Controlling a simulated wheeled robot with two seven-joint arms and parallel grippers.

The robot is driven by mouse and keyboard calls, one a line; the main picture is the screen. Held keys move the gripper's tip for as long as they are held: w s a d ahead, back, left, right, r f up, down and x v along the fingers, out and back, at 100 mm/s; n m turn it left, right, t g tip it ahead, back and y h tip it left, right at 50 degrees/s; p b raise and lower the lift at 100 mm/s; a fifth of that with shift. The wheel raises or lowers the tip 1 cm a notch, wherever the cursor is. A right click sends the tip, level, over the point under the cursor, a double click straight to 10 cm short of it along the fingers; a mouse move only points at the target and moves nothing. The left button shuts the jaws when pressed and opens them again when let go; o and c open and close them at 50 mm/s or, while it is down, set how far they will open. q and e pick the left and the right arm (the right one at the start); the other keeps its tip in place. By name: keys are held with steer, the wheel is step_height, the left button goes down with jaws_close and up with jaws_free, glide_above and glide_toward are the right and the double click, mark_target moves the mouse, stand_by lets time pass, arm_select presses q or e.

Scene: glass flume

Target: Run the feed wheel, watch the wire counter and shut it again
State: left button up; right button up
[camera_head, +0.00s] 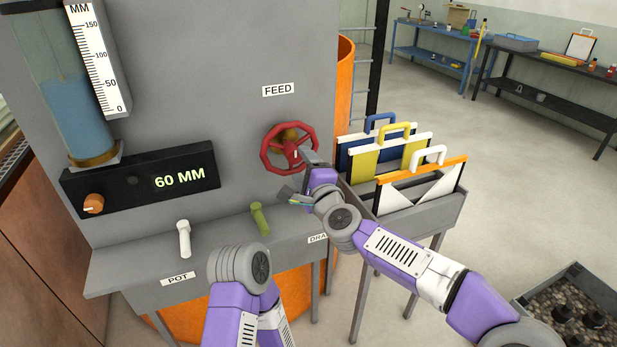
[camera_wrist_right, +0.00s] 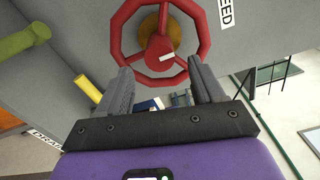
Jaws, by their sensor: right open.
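The red feed wheel (camera_head: 266,151) is mounted on the grey panel under the FEED label (camera_head: 278,90), with a brass-coloured piece behind its hub. My right gripper (camera_head: 300,177) is open just in front of the wheel's lower right. In the right wrist view the wheel (camera_wrist_right: 160,52) lies beyond the two spread fingers (camera_wrist_right: 160,82), with nothing between them. Whether a finger touches the rim is unclear. The counter display (camera_head: 180,178) reads 60 MM. My left arm shows at the bottom, but its gripper is not visible.
A water tube (camera_head: 80,120) stands beside a white MM scale (camera_head: 100,60). An orange knob (camera_head: 93,204), a white POT handle (camera_head: 184,238) and a green handle (camera_head: 260,219) sit below. A rack (camera_head: 420,222) of coloured gates stands right of the wheel, close to my right arm.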

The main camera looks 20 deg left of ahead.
steer(key=shift+v, duration=1.9)
